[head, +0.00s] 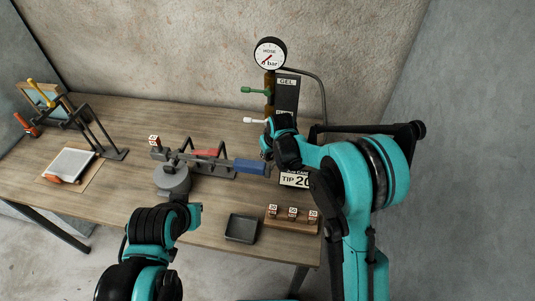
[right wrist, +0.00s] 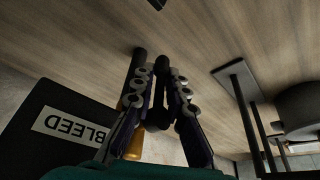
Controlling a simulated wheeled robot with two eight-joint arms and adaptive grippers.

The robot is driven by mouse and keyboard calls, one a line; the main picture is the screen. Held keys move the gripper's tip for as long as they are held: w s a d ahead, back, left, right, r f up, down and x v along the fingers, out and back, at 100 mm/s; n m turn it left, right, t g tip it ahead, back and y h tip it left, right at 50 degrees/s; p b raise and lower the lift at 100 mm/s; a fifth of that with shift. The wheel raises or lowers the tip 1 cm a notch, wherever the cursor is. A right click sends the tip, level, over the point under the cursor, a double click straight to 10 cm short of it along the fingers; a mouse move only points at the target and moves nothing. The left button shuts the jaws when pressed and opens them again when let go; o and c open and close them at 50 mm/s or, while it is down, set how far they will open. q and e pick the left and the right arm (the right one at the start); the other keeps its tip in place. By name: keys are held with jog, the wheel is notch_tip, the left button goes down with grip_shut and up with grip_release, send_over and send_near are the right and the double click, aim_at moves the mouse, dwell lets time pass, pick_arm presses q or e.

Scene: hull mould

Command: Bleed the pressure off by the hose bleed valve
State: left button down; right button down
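A round hose gauge (head: 270,53) marked bar tops a post at the back; its red needle points down-left. A white lever (head: 255,121) sticks out left from the post, below a green lever (head: 253,90). A BLEED label (right wrist: 70,130) on a dark plate shows in the right wrist view. My right gripper (head: 267,147) is just below the white lever in the head view.
A GEL plate (head: 287,83) and a curved hose (head: 321,90) are beside the post. A grey round stand (head: 172,180), a blue block (head: 250,166), a dark tray (head: 242,228) and a wooden weight rack (head: 291,222) are on the table. Framed items stand at left.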

dwell(0.4)
jog(key=y+b, duration=0.1)
jog(key=a+t+y+b, duration=0.1)
jog(key=y+b, duration=0.1)
jog(key=shift+w+m, duration=0.15)
jog(key=shift+m, duration=0.15)
jog(key=y+b, duration=0.1)
jog(key=a+y+b, duration=0.1)
jog(key=y, duration=0.1)
jog(key=shift+r+m+t+b, duration=0.3)
jog(key=shift+t+b, duration=0.05)
jog(key=shift+t, duration=0.05)
jog(key=shift+y, duration=0.3)
jog(key=shift+a, duration=0.1)
jog(key=c, duration=1.5)
grip_release()
jog(key=shift+c, duration=0.2)
jog(key=shift+r, duration=0.1)
jog(key=v, duration=1.2)
